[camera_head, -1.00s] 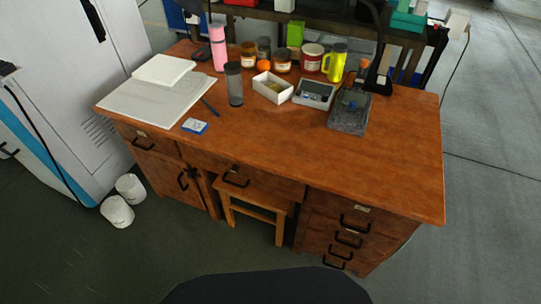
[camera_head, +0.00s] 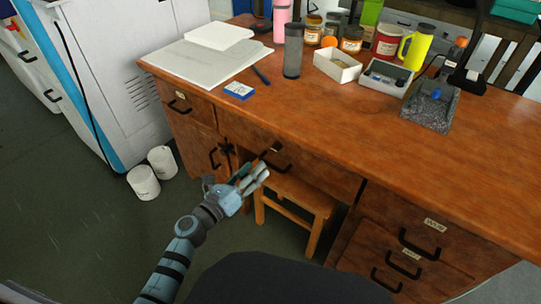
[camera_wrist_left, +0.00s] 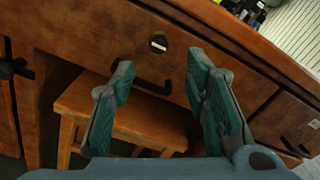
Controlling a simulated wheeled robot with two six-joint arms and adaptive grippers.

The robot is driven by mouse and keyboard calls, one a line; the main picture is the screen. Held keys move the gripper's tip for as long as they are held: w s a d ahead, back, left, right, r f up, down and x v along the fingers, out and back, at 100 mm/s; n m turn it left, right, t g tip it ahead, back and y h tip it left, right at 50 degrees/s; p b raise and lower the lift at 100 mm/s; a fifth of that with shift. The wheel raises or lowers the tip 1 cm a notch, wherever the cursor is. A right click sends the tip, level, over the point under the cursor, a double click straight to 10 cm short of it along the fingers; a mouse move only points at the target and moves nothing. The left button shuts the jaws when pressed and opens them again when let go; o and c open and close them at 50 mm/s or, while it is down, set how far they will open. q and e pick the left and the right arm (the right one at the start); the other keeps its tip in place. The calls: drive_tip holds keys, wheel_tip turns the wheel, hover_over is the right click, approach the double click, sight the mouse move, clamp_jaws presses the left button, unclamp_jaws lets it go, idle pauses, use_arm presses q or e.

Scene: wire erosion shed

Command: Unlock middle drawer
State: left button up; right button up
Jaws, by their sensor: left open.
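In the left wrist view the drawer's round dark fitting with a pale slot (camera_wrist_left: 158,44) sits above the handle (camera_wrist_left: 152,88), probably the lock. My left gripper (camera_head: 263,170) is in front of the drawer's left end, beside the handle. In the left wrist view the gripper's teal fingers (camera_wrist_left: 160,78) are spread with nothing between them, and the fitting lies just beyond the fingertips. No key shows. My right gripper is out of view.
A wooden stool (camera_head: 300,197) stands under the drawer, close below the gripper. A cabinet door (camera_head: 195,145) is on the left and a drawer stack (camera_head: 410,250) on the right. Bottles, boxes and a scale (camera_head: 387,77) stand on the desktop.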

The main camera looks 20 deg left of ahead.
sight(274, 150)
use_arm(q)
drive_tip(key=b+x, duration=0.1)
drive_tip(key=x, duration=0.7)
drive_tip(key=shift+w+f+b, duration=0.15)
drive_tip(key=shift+w+b, duration=0.05)
drive_tip(key=shift+b, duration=0.2)
drive_tip(key=shift+w+d, duration=0.2)
drive_tip(key=shift+w, duration=0.2)
clamp_jaws()
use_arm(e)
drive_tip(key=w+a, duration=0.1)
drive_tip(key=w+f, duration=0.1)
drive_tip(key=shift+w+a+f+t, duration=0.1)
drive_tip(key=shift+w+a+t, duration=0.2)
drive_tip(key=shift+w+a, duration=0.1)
